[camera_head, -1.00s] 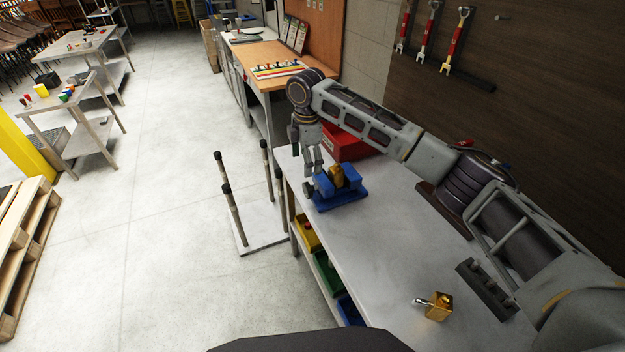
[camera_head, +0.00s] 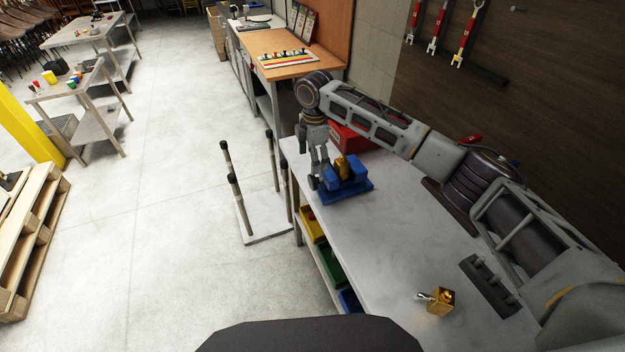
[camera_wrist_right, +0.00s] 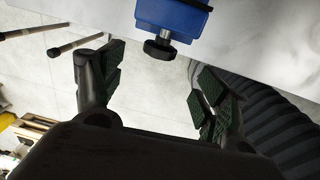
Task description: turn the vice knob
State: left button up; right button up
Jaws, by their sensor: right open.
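A blue vice (camera_head: 346,188) stands on the grey workbench near its far left corner, with a yellow piece (camera_head: 346,168) at its jaws. Its dark round knob (camera_wrist_right: 160,48) on a metal shaft sticks out from the blue body (camera_wrist_right: 172,16) in the right wrist view. My right gripper (camera_head: 319,172) points down beside the vice at the knob end. In the right wrist view its fingers (camera_wrist_right: 155,90) are spread wide, with the knob ahead, between them and apart from both. In the head view the knob is partly hidden by the gripper. My left gripper is not in view.
A red bin (camera_head: 350,137) stands behind the vice. A brass block (camera_head: 440,300) and a dark rack (camera_head: 490,284) lie on the near workbench (camera_head: 375,250). A stand with upright posts (camera_head: 262,237) is on the floor to the left.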

aim_at(314, 180)
jog(key=f, duration=0.3)
jog(key=f+p, duration=0.1)
jog(key=f, duration=0.6)
jog(key=shift+w+f+p, duration=0.25)
jog(key=shift+f+p, duration=0.05)
jog(key=shift+f, duration=0.05)
jog(key=c, duration=1)
jog(key=shift+c, duration=0.2)
jog(key=shift+t+p, duration=0.3)
jog(key=shift+p, duration=0.1)
jog(key=shift+t+p, duration=0.3)
jog(key=shift+s+t+y, duration=0.1)
jog(key=shift+t+y, duration=0.3)
jog(key=shift+t, duration=0.2)
jog(key=shift+s+f+t+y, duration=0.1)
jog(key=shift+t+y, duration=0.3)
jog(key=shift+t, duration=1.4)
